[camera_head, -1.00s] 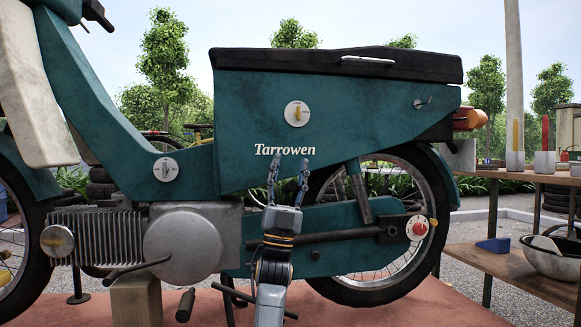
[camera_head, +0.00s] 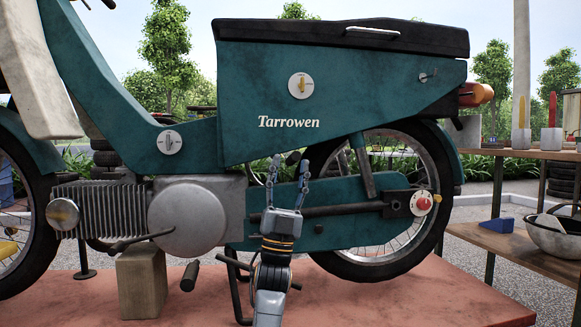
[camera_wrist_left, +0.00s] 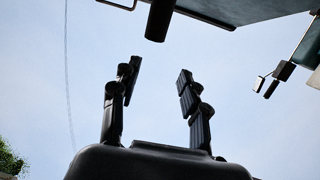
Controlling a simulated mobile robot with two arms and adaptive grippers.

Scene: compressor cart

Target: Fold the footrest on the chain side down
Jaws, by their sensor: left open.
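The teal motorbike (camera_head: 340,95) stands side-on to me in the head view. My left gripper (camera_head: 289,166) is open and empty in front of its rear swingarm, fingers pointing up. A short dark peg (camera_head: 292,158), apparently the footrest, shows between the fingertips; its lower part is hidden. In the left wrist view a dark cylinder (camera_wrist_left: 160,18), probably the same peg, is beyond the open fingers (camera_wrist_left: 158,75), apart from them. Another dark peg (camera_head: 189,276) sits low, below the round engine cover (camera_head: 190,219). My right gripper is not in view.
A wooden block (camera_head: 142,283) is under the engine on the red platform (camera_head: 400,295). A dark stand leg (camera_head: 236,290) is beside my left arm. The platform's front right is clear.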

